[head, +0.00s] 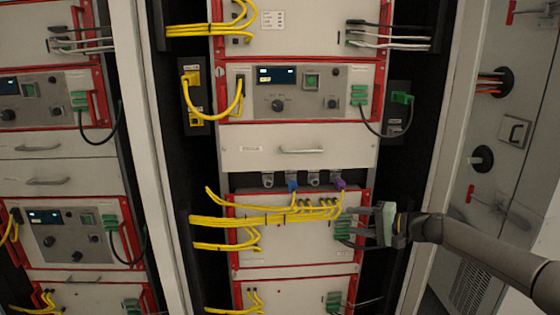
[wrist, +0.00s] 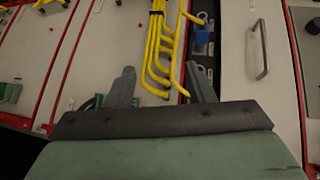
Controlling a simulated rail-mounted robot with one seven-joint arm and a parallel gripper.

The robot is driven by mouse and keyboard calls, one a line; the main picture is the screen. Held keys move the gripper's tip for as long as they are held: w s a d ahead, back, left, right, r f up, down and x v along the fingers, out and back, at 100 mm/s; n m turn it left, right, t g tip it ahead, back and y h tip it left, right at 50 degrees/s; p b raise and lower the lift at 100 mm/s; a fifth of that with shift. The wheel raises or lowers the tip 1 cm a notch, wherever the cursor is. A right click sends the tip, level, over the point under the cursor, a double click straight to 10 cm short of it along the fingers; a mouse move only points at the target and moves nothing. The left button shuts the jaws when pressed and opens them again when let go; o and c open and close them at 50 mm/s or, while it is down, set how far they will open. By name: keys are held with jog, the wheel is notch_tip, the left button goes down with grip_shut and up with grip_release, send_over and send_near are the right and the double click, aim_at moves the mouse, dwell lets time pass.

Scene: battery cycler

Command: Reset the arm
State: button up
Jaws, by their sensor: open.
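My gripper (head: 362,219) comes in from the right in the head view, in front of the lower rack panel at its right side. In the wrist view, its two grey fingers (wrist: 160,85) stand well apart with nothing held between them. Yellow cables (wrist: 157,50) show beyond the fingers. The arm reaches back to the lower right in the head view. The gripper hides part of the green connector (head: 343,230) on that panel.
Yellow cables (head: 225,219) cross the panel left of my gripper. Above are a blue plug (head: 292,184), a purple plug (head: 340,184) and a drawer with a handle (head: 301,151). An open cabinet door (head: 490,140) stands right.

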jog(key=s+a+f+n+g+h, duration=0.3)
jog(key=s+a+f+g, duration=0.1)
jog(key=s+a+f, duration=0.3)
jog(key=s+a+f+n+g+h, duration=0.2)
jog(key=s+a+f+g, duration=0.3)
jog(key=a, duration=0.5)
jog(key=s+d+r+h, duration=0.2)
jog(key=s, duration=0.7)
jog(key=s+d+r+n+h+p, duration=0.1)
jog(key=s+d+h, duration=0.1)
jog(key=s, duration=0.7)
jog(key=s+d+r+n+h, duration=0.1)
jog(key=s+d+r+h, duration=0.1)
jog(key=s, duration=0.8)
jog(key=shift+d+r+t+h+p, duration=0.2)
jog(key=shift+r+t+h+p, duration=0.15)
jog(key=shift+h, duration=0.35)
jog(key=shift+s, duration=0.1)
